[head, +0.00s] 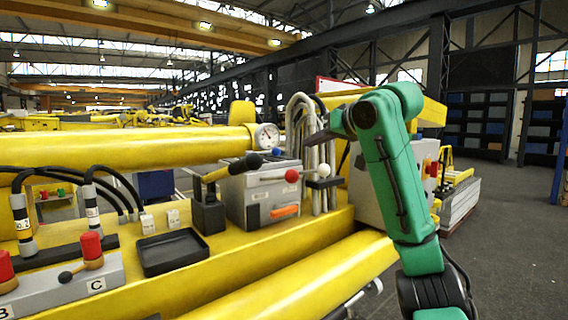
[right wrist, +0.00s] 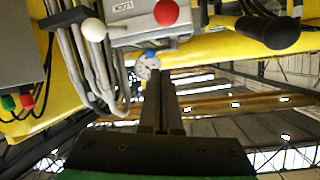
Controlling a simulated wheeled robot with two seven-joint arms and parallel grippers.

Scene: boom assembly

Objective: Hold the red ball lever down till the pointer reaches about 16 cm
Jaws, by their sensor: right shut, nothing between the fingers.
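The red ball lever (head: 291,175) sticks out of the front of a grey control box (head: 246,199). The red ball also shows at the top of the right wrist view (right wrist: 166,12). A round white dial (head: 266,136) is fixed to the yellow boom behind the box; it shows in the right wrist view too (right wrist: 147,68). Its pointer is too small to read. My right gripper (head: 312,141) is shut and empty, above and to the right of the red ball, apart from it. Its closed fingers show in the right wrist view (right wrist: 160,98). My left gripper is out of view.
A white ball lever (head: 323,170) stands just right of the red one, near grey hoses (head: 300,118). A black-handled lever (head: 245,163) and a blue knob (head: 276,152) are close by. A black tray (head: 172,252) lies at the left. Open floor is at the right.

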